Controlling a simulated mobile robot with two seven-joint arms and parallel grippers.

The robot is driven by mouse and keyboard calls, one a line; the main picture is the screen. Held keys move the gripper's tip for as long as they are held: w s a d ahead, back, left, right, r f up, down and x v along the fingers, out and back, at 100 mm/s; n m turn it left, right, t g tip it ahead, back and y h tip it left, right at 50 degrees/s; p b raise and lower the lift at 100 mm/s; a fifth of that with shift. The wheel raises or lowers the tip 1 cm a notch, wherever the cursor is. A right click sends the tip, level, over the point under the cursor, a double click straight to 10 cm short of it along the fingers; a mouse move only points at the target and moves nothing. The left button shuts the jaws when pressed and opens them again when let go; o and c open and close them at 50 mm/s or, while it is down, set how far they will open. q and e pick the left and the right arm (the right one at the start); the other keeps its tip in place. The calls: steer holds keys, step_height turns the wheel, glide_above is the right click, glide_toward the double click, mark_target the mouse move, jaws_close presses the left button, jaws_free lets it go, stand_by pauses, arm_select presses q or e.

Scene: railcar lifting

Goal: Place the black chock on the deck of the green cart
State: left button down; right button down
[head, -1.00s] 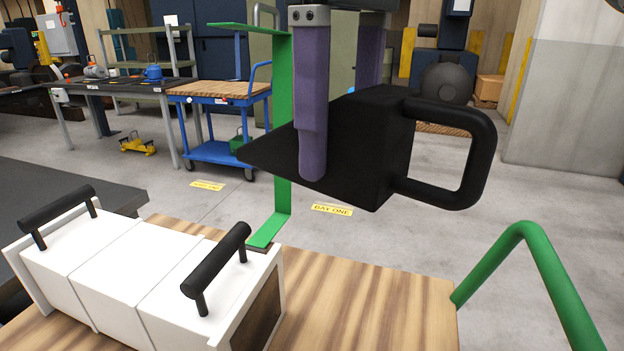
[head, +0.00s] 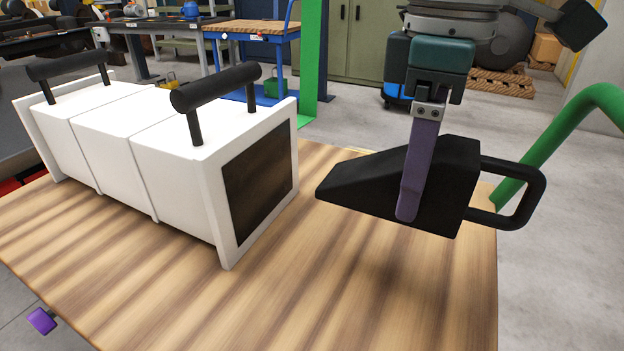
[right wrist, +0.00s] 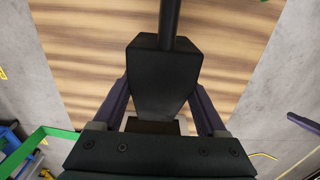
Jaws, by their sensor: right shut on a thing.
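The black chock (head: 452,185) is a wedge with a loop handle on its right side. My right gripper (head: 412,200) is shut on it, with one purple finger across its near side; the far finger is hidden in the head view. The chock hangs above the wooden deck (head: 340,290) of the green cart, near the deck's right edge, with a shadow below it. The right wrist view shows the chock (right wrist: 163,80) between both purple fingers, over the wood. A purple fingertip of my left gripper (head: 42,320) shows at lower left; its opening cannot be seen.
A white case (head: 135,150) with two black handles stands on the deck's left part. The cart's green tube handle (head: 560,140) rises at right. A green upright (head: 312,70) stands behind the deck. The wood between case and chock is bare.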

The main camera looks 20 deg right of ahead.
step_height(320, 180, down, 4)
steer(key=shift+b, duration=0.35)
step_height(320, 180, down, 5)
steer(key=shift+r+b, duration=0.1)
steer(key=shift+b, duration=0.8)
steer(key=shift+f, duration=0.45)
steer(key=shift+f, duration=0.1)
jaws_free()
step_height(320, 180, up, 12)
steer(key=p, duration=0.4)
steer(key=shift+f, duration=0.15)
steer(key=shift+r, duration=0.25)
